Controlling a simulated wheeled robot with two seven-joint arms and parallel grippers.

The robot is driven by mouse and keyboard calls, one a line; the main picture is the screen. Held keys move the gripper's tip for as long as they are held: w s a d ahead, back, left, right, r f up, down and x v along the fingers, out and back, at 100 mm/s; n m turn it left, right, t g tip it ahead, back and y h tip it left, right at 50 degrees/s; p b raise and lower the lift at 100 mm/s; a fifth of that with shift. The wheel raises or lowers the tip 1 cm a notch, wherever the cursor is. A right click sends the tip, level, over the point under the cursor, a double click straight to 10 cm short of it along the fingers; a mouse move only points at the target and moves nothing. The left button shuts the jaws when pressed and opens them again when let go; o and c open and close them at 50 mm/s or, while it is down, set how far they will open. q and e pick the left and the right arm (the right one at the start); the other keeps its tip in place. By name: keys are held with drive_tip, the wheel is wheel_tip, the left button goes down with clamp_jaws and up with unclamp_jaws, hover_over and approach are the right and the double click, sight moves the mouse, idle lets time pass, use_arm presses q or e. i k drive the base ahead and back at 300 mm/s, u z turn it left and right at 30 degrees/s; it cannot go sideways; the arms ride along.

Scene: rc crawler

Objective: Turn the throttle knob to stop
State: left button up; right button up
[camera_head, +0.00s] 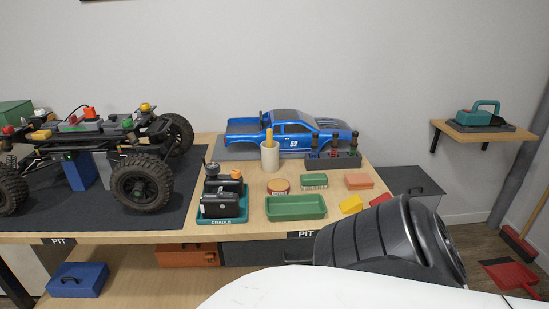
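No knob can be surely made out as the throttle knob at this size. A dark device (215,205) stands in a green cradle (222,220) at the front middle of the bench, with an orange part (236,174) behind it. Neither gripper is in view. A black arm link, apparently mine, covers the bench's right front.

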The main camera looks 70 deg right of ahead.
sight(236, 173)
drive_tip(key=u, duration=0.15)
drive_tip(key=k, duration=0.1)
drive_tip(key=z, duration=1.35)
